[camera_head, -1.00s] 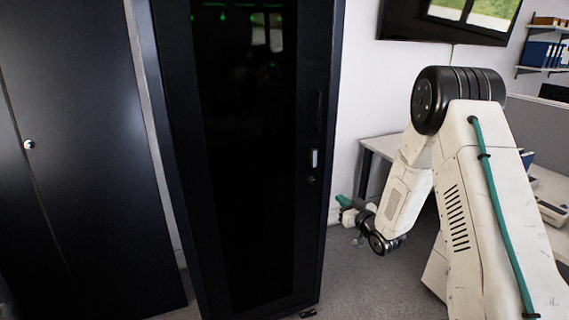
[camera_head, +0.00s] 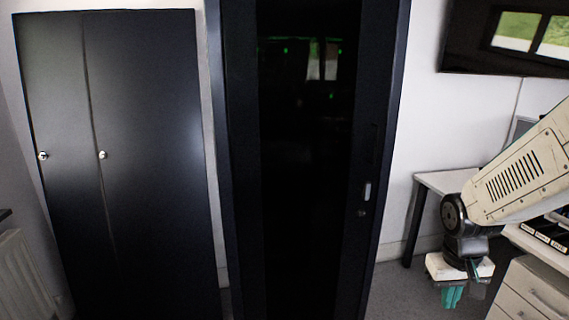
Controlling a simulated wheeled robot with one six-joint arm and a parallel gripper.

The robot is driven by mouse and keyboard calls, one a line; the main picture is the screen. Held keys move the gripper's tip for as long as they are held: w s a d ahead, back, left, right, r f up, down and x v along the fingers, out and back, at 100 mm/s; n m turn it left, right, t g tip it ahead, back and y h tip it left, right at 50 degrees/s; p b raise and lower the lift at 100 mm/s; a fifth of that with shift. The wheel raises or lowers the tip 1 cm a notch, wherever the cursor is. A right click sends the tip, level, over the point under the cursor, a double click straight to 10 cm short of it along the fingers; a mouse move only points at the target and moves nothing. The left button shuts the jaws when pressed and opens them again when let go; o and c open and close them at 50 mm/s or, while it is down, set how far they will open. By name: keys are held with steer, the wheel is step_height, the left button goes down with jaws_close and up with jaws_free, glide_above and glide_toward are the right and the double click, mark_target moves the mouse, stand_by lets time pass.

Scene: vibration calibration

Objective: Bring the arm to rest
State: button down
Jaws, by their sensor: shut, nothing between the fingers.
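My arm comes in from the right edge of the head view, a white link sloping down to a black wrist joint. My gripper (camera_head: 452,297) hangs below the wrist with its green fingers pointing down. It is shut and empty. It is in open air in front of the white desk (camera_head: 440,182) and to the right of the tall black cabinet. It touches nothing that I can see.
A tall black glass-door cabinet (camera_head: 300,190) stands in the middle. A dark two-door cupboard (camera_head: 150,190) is at the left, with a radiator (camera_head: 20,275) beside it. A white drawer unit (camera_head: 535,290) is close right of my gripper. A wall screen (camera_head: 470,50) hangs upper right.

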steer(key=s+a+r, duration=0.3)
steer(key=s+r, duration=0.4)
steer(key=s, duration=0.2)
steer(key=s+a+r+t+y, duration=0.1)
steer(key=s+a+r, duration=0.3)
steer(key=s+r, duration=0.3)
steer(key=shift+s+a+r+n, duration=0.15)
steer(key=shift+s+a+n, duration=0.2)
steer(key=shift+s, duration=0.5)
